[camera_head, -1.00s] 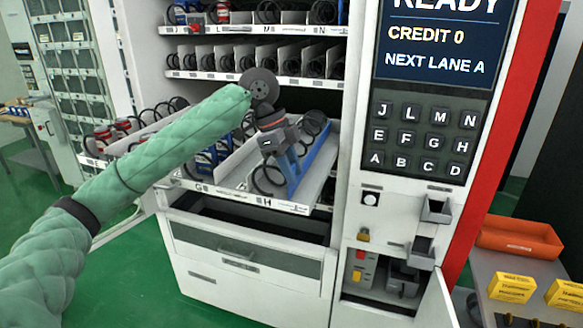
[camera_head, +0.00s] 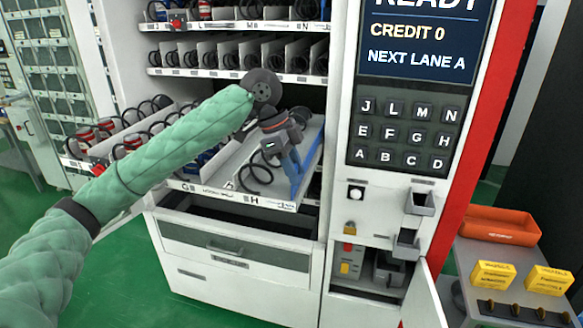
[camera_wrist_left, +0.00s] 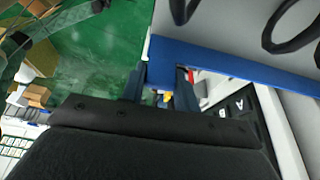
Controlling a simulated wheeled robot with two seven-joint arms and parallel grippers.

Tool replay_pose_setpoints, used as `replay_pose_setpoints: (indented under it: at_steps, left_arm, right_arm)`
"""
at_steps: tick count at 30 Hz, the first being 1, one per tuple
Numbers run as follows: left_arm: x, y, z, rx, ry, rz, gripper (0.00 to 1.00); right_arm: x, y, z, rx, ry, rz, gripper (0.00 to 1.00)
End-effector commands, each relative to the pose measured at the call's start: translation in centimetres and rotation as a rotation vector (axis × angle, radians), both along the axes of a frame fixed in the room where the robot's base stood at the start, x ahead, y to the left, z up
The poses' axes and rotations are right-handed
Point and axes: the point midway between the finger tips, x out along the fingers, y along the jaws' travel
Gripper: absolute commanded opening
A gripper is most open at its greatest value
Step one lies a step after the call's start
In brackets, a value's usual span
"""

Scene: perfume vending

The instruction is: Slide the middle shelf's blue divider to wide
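The pulled-out middle shelf (camera_head: 216,193) carries the G and H labels on its front edge. Its blue divider (camera_head: 309,154) stands near the tray's right side, right of the H label and a black coil. In the left wrist view the divider (camera_wrist_left: 235,62) runs off to the right. My left gripper (camera_head: 293,172) is at the divider's front end. In the wrist view its fingers (camera_wrist_left: 160,88) lie on either side of the blue front end and look shut on it. The exact contact is partly hidden. My right gripper is not in view.
Upper shelves (camera_head: 236,75) with coils sit behind and above my left arm. A drawer (camera_head: 235,247) is below the tray. The keypad panel (camera_head: 405,135) stands close on the right. An open small door (camera_head: 425,300) and an orange bin (camera_head: 500,225) are at lower right.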

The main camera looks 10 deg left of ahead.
Motion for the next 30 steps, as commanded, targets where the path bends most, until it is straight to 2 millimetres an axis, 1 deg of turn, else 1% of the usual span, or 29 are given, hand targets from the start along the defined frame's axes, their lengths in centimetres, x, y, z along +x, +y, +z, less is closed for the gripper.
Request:
replay_pose_setpoints:
  at_steps: [1,2,3,12,16,17,18,19,27,30]
  left_arm:
    - [-0.1,-0.2,0.0,-0.002,0.0,-0.003,0.39]
    - [-0.1,-0.2,0.0,-0.002,0.001,-0.004,0.45]
    - [-0.1,-0.2,0.0,-0.002,0.0,-0.003,0.52]
    - [-0.1,-0.1,0.0,-0.001,0.0,-0.002,0.53]
    - [0.0,0.2,0.7,-0.001,-0.001,-0.002,0.53]
    - [0.0,0.3,1.0,-0.001,-0.002,-0.002,0.53]
    - [0.0,0.5,1.4,-0.001,-0.002,-0.002,0.53]
    - [0.0,0.7,1.8,-0.001,-0.003,-0.002,0.53]
    - [0.1,2.0,5.4,0.0,-0.002,-0.002,0.53]
    - [0.1,2.4,6.3,-0.001,0.0,-0.003,0.53]
  right_arm:
    - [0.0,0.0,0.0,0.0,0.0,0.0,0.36]
    - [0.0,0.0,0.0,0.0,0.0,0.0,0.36]
    - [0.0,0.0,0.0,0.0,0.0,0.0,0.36]
    - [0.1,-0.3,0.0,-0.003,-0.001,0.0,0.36]
    - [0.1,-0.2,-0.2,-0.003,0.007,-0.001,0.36]
    - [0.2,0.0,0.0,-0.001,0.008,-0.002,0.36]
    - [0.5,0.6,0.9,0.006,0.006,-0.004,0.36]
    - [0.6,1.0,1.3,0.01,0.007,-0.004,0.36]
    - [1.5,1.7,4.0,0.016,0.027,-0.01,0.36]
    - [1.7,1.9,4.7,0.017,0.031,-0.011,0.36]
